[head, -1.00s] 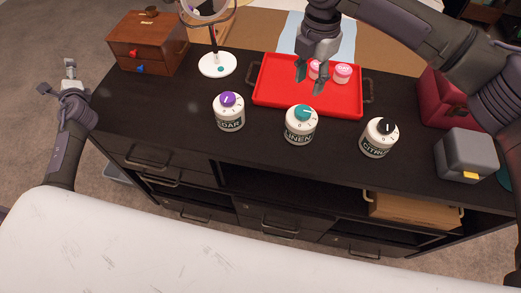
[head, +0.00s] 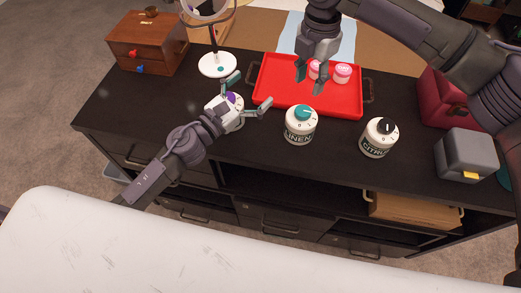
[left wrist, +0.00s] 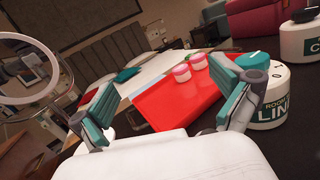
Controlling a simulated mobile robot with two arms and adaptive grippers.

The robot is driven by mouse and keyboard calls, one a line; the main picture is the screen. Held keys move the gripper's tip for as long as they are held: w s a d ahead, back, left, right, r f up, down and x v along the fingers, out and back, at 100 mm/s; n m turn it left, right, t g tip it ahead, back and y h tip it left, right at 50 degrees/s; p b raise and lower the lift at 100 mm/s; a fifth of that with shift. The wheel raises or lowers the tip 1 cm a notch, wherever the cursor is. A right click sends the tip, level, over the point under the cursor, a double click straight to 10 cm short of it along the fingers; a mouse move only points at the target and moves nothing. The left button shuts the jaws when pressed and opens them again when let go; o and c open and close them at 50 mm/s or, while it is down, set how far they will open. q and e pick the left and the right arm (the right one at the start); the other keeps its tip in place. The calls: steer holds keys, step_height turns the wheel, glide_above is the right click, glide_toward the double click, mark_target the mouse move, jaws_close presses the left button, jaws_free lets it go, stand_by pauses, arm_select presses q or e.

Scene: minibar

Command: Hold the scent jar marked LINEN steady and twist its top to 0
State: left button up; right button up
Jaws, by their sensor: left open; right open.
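The LINEN jar (head: 299,130) is white with a dark label and a teal top (head: 303,112). It stands upright on the dark cabinet top, between the cedar jar and the citrus jar. In the left wrist view the LINEN jar (left wrist: 270,113) is at the right, beside one finger. My left gripper (head: 250,92) is open and empty, left of the LINEN jar and over the cedar jar, partly hiding it. My right gripper (head: 311,82) is open and empty above the red tray, behind the LINEN jar, fingers pointing down. Neither gripper visibly touches the LINEN jar.
The cedar jar has a purple top (head: 233,99); the citrus jar (head: 378,139) has a black top. Behind are a red tray (head: 283,72) with pink-lidded pots (head: 342,72), a round mirror's base (head: 217,65) and a wooden drawer box (head: 146,43). A grey box (head: 467,154) stands right.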

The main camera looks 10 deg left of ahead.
arm_select(q)
steer(key=s+d+m+g+h, duration=0.2)
steer(key=s+d+m+h, duration=0.1)
steer(key=s+d, duration=0.3)
steer(key=n+y, duration=0.2)
steer(key=n, duration=0.1)
glide_toward(300, 124)
steer(key=a+f, duration=0.2)
steer(key=shift+s+f, duration=0.1)
steer(key=shift+f, duration=0.25)
steer(key=shift+d+f, duration=0.1)
steer(key=shift+f, duration=0.05)
steer(key=x, duration=1.3)
steer(key=shift+w+d+f, duration=0.1)
steer(key=shift+w+f, duration=0.05)
steer(key=shift+w, duration=0.05)
